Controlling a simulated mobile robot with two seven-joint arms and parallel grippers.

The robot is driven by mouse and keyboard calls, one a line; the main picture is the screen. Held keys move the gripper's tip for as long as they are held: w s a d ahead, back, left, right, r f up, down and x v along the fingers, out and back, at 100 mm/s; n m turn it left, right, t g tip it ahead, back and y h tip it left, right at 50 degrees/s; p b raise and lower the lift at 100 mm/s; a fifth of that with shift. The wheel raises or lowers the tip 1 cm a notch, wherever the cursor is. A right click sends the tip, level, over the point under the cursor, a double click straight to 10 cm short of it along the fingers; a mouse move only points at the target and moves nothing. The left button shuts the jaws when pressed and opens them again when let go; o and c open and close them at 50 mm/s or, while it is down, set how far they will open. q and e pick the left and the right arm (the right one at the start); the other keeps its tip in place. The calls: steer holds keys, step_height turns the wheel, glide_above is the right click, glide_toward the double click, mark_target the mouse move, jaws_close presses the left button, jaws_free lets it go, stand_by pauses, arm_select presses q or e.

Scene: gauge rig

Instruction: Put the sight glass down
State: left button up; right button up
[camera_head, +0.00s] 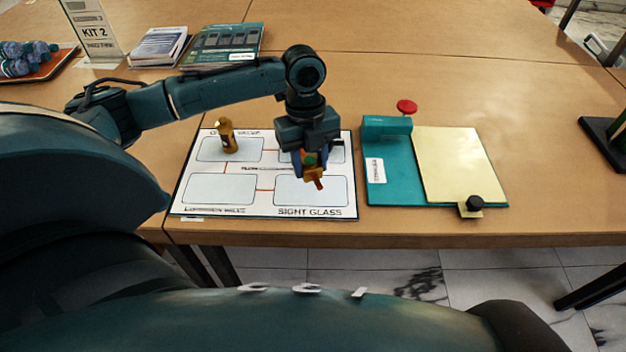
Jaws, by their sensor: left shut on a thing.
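My left gripper (310,162) comes down over the right half of a white printed board (266,212) and is shut on the sight glass (317,179), a small brass-coloured piece with a green spot. The fingers hide part of it. In the picture it overlaps the top edge of the lower right box, which is labelled SIGHT GLASS (311,196). I cannot tell how high it is above the board. A brass fitting (227,137) stands in the upper left box. The lower left box looks empty. The gripper partly covers the upper right box. My right gripper is not in view.
Right of the board lies a teal fixture (385,182) with a cream panel (455,165), red knob (406,106) and black knob (474,202). Behind are booklets (222,47), a KIT 2 sign (93,30) and an orange tray (50,68) of blue items. The table's right part is mostly clear.

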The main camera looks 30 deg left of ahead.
mark_target(311, 190)
arm_select(q)
steer(key=shift+f, duration=2.6)
steer(key=shift+f, duration=0.1)
steer(key=o, duration=1.1)
steer(key=r, duration=0.4)
steer(key=a+r, duration=0.1)
steer(key=r, duration=0.3)
steer(key=w+r, duration=0.1)
steer(key=r, duration=0.3)
steer(key=shift+a+p, duration=0.15)
steer(key=shift+p, duration=0.15)
